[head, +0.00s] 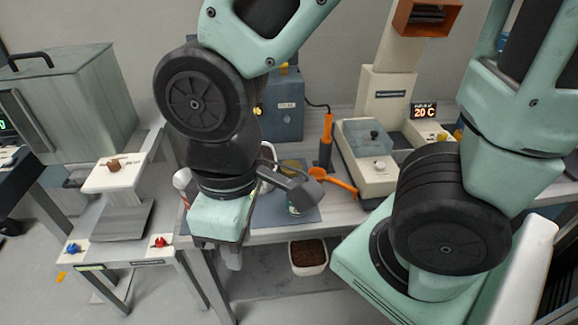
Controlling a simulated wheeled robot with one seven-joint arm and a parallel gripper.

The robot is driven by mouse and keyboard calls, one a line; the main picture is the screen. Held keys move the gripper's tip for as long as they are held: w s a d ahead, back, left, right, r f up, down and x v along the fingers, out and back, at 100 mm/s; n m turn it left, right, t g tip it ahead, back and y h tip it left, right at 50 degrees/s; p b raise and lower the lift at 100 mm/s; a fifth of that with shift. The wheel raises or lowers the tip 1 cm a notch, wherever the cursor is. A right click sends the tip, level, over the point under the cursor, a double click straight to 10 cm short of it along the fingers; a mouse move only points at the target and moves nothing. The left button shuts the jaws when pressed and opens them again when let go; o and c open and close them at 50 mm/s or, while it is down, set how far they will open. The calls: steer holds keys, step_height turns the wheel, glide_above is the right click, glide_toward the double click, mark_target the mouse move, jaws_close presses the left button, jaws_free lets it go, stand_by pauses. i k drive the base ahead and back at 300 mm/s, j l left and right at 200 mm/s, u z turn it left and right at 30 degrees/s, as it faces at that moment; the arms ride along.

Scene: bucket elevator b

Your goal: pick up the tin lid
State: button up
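My gripper (231,259) hangs at the front edge of the bench, left of the grey-blue mat. Its mint body and short grey fingertips show from behind, so I cannot tell whether it is open or shut. A tin (293,208) with a greenish label stands on the mat (308,215), right of my gripper. My wrist parts cover much of it. A yellowish round top (291,164) shows just behind my wrist; I cannot tell whether this is the tin lid. No separate lid shows clearly.
A beige machine (368,165) stands right. A white bin of brown material (308,257) sits below the bench. A white-topped stand (115,174) and grey box (75,95) are left.

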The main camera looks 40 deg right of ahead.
mark_target(288, 172)
steer(key=i+l+z, duration=0.1)
steer(key=z, duration=0.25)
steer(key=i+z, duration=0.35)
steer(key=i+j, duration=0.1)
steer(key=j, duration=0.15)
steer(key=i+j, duration=0.1)
steer(key=j, duration=0.15)
